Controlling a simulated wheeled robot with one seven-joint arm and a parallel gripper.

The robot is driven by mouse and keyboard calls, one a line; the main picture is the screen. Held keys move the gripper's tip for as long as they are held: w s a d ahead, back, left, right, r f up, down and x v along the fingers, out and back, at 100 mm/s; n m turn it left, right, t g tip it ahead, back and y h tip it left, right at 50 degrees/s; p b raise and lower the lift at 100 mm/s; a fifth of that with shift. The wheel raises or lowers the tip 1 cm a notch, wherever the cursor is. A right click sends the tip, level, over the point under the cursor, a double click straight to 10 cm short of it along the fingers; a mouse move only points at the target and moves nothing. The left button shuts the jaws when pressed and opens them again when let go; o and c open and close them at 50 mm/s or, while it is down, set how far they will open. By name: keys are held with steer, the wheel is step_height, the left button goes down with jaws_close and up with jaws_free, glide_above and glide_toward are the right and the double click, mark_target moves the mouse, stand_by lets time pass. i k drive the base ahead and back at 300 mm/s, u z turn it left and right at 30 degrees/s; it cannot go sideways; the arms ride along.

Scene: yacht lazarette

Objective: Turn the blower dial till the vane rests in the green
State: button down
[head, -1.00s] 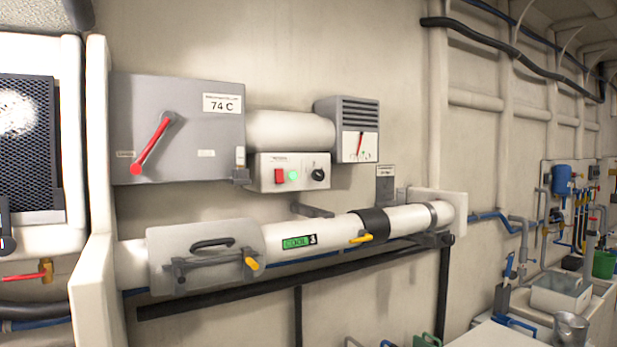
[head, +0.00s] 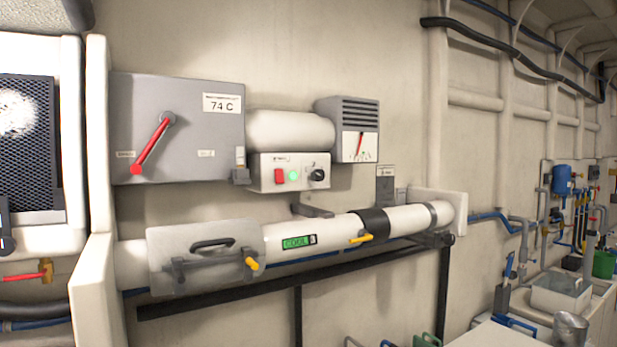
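The blower dial is a small black knob (head: 317,175) at the right end of a white control box (head: 262,183) on the wall. A red switch (head: 280,176) and a lit green button (head: 294,175) sit to its left. Above and to the right is a grey louvred vent box (head: 347,112) with a white gauge face (head: 360,147). The red vane (head: 360,143) on it stands nearly upright, leaning slightly right at the top. The gauge's coloured zones are too small to tell. My gripper is not in view.
A grey panel (head: 185,105) with a red lever (head: 152,144) and a 74 C label is at left. Below runs a white pipe (head: 405,219) with a green COOL label (head: 296,242), yellow-handled parts and a clamped cover (head: 205,285). A counter with a bin is at lower right.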

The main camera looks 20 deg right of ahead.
mark_target(317, 175)
steer(key=u, duration=1.5)
steer(key=k, duration=0.55)
steer(key=z, duration=1.25)
steer(key=i, duration=0.5)
